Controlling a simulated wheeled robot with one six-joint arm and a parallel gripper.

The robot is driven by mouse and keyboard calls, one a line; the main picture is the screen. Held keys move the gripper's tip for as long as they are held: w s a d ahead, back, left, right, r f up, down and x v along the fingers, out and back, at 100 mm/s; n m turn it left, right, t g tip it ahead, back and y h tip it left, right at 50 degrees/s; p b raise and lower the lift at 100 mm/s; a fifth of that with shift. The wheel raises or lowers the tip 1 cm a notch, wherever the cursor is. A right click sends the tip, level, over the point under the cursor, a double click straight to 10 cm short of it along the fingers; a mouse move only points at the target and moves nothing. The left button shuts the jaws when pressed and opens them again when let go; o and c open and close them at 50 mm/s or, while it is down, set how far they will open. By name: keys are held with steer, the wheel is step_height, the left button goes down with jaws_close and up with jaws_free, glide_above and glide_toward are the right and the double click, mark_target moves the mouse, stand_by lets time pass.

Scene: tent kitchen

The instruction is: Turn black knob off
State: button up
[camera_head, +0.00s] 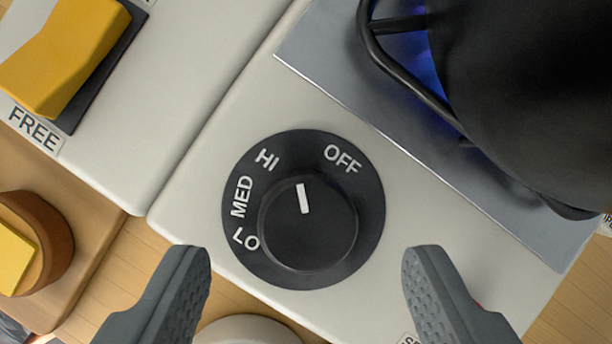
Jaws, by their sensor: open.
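The black knob (310,232) sits on a round black dial plate (368,205) marked OFF, HI, MED and LO in white. Its white pointer line points up and slightly left, between HI and OFF. My gripper (308,258) is open, with one grey finger low on each side of the knob in the picture. The fingers are apart from the knob in the picture, with nothing between them touching; their exact height above it I cannot tell. The whole knob face is visible.
A blue flame (415,55) burns under a dark pot (530,90) on a wire grate at the upper right. A white unit with a yellow switch (60,55) labelled FREE is at the upper left. A brown container with something yellow (14,258) stands at the lower left.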

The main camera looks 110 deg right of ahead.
mark_target(305, 232)
steer(key=shift+x, duration=1.65)
steer(key=shift+c, duration=0.5)
steer(key=c, duration=0.9)
steer(key=shift+a+m+h, duration=0.1)
steer(key=shift+m+h, duration=0.4)
steer(key=shift+m, duration=1.1)
steer(key=shift+t, duration=0.3)
steer(key=o, duration=1)
steer(key=v, duration=1.7)
steer(key=shift+r, duration=0.2)
